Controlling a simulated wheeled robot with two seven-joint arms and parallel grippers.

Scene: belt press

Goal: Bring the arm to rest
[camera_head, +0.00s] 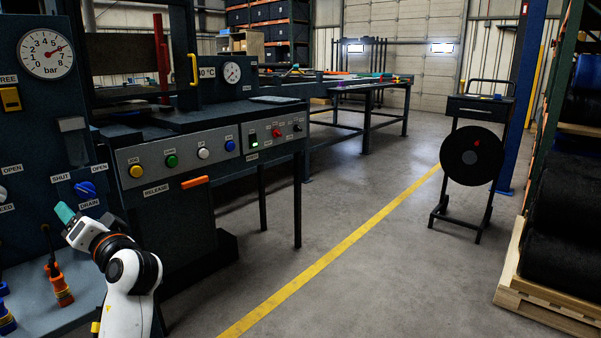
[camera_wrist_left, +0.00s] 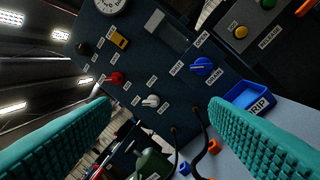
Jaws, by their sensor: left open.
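My left arm comes in at the lower left of the head view, and its gripper (camera_head: 66,214) points up and left, toward the dark panel with the blue drain knob (camera_head: 84,189). In the left wrist view the two teal ribbed fingers (camera_wrist_left: 160,135) are wide apart with nothing between them. Beyond them the panel shows the blue knob (camera_wrist_left: 202,67), a red knob (camera_wrist_left: 116,78) and a white knob (camera_wrist_left: 151,101). The fingers look apart from the knobs. My right gripper is in neither view.
The press's button panel (camera_head: 215,148) with an orange release handle (camera_head: 195,182) stands right of my arm. A blue drip tray (camera_wrist_left: 250,97) and hoses lie below the knobs. A black reel stand (camera_head: 472,157) and shelving are at the right. The floor (camera_head: 350,270) between is clear.

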